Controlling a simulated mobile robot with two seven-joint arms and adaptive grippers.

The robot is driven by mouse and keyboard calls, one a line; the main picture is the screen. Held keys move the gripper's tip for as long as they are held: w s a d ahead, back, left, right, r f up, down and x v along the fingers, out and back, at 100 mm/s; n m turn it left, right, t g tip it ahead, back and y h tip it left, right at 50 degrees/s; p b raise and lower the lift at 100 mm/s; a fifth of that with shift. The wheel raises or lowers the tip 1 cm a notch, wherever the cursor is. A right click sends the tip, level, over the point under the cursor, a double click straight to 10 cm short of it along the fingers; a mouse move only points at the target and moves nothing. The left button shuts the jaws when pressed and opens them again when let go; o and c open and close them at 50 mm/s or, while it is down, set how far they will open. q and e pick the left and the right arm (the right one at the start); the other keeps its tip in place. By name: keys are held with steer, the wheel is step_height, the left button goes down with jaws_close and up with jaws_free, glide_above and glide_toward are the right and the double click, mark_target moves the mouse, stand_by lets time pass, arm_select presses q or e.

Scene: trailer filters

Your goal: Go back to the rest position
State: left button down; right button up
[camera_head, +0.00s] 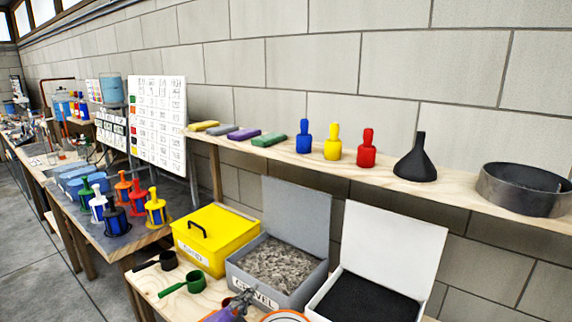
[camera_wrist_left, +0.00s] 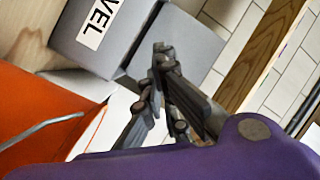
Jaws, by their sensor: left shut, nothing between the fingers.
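My left gripper (camera_head: 246,296) shows at the bottom edge of the head view, in front of the open grey gravel box (camera_head: 252,285). In the left wrist view the left gripper (camera_wrist_left: 162,50) has its fingers together with nothing between them. The grey box (camera_wrist_left: 115,40) with its label shows beyond the fingertips there. An orange bucket (camera_wrist_left: 45,115) with a wire handle is beside the gripper in that view. Only its rim (camera_head: 285,316) shows in the head view. My right gripper is in neither view.
A yellow lidded box (camera_head: 215,235) and an open white box with black grains (camera_head: 365,300) flank the gravel box. Green (camera_head: 190,284) and black (camera_head: 168,260) scoops lie at left. A wall shelf (camera_head: 300,158) holds bottles, a black funnel (camera_head: 418,160) and a round sieve (camera_head: 525,190).

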arm_select(q)
steer(key=s+a+f+n+g+y, duration=0.1)
steer(key=s+f, duration=0.6)
steer(key=s, duration=0.7)
steer(key=s+a+f+n+g+y, duration=0.1)
steer(key=s+a+f+n+g, duration=0.3)
steer(key=s, duration=1)
steer(key=s+a+f+n+g+y, duration=0.2)
steer(key=s+a+f+n, duration=0.2)
steer(key=s+f+n, duration=0.3)
steer(key=s+f+p, duration=0.1)
steer(key=s+f, duration=0.4)
steer(key=s, duration=0.2)
steer(key=shift+s, duration=0.4)
steer(key=shift+a, duration=0.1)
